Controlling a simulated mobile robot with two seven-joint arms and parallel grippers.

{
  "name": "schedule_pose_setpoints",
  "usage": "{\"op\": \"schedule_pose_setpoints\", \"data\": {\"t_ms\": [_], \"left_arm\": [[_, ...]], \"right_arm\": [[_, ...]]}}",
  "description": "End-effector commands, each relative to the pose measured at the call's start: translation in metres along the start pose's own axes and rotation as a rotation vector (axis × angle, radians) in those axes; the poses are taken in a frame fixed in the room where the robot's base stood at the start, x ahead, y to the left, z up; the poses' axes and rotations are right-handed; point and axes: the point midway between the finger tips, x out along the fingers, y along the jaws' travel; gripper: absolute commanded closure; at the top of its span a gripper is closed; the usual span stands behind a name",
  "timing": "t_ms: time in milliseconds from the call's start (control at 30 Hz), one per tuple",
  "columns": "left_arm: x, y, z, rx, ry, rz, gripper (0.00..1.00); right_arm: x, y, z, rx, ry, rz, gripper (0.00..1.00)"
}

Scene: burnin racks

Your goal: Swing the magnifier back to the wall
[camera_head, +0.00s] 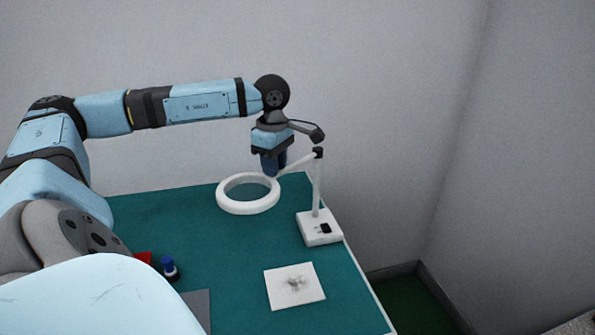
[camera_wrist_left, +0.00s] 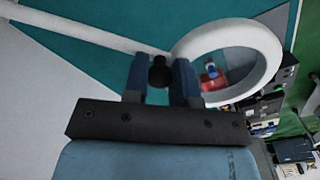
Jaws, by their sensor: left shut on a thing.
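The magnifier is a white ring (camera_head: 247,209) on a thin white arm (camera_head: 316,186) that rises from a white base (camera_head: 320,231) at the table's right edge. The ring hangs over the green table top, close to the grey back wall. My left gripper (camera_head: 272,165) points down at the joint between ring and arm. In the left wrist view, its blue fingers (camera_wrist_left: 160,76) are shut on a black knob (camera_wrist_left: 159,66) beside the white ring (camera_wrist_left: 272,55). In the head view the fingers hide the knob. My right gripper is not in view.
A white square plate (camera_head: 294,286) with a small grey part lies at the front of the green table (camera_head: 220,260). A blue-capped bottle (camera_head: 170,270) and a red item (camera_head: 143,257) stand at left. The back wall (camera_head: 380,110) is bare.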

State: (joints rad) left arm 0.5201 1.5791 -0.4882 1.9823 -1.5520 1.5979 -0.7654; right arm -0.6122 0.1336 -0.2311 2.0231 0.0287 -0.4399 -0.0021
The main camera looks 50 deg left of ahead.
Motion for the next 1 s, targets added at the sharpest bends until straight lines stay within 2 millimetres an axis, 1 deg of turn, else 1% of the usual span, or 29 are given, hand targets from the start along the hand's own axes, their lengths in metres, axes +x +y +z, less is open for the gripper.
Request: {"op": "schedule_pose_setpoints", "data": {"t_ms": [33,100,333,500,800,1000], "left_arm": [[0.003,0.002,-0.01,0.03,0.004,0.002,1.0],[0.003,0.005,-0.021,0.094,0.002,0.002,1.0],[0.0,0.02,-0.054,0.313,0.001,0.002,1.0],[-0.003,0.036,-0.075,0.474,-0.001,0.001,1.0],[-0.005,0.066,-0.102,0.727,-0.003,0.002,1.0],[-0.004,0.082,-0.112,0.847,-0.004,0.001,1.0]], "right_arm": [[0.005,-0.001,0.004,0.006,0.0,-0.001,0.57],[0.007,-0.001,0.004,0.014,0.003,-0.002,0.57],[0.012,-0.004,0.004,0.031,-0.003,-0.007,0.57],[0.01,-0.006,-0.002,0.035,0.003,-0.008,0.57],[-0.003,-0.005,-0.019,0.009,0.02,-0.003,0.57],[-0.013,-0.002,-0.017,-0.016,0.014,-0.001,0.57]]}}
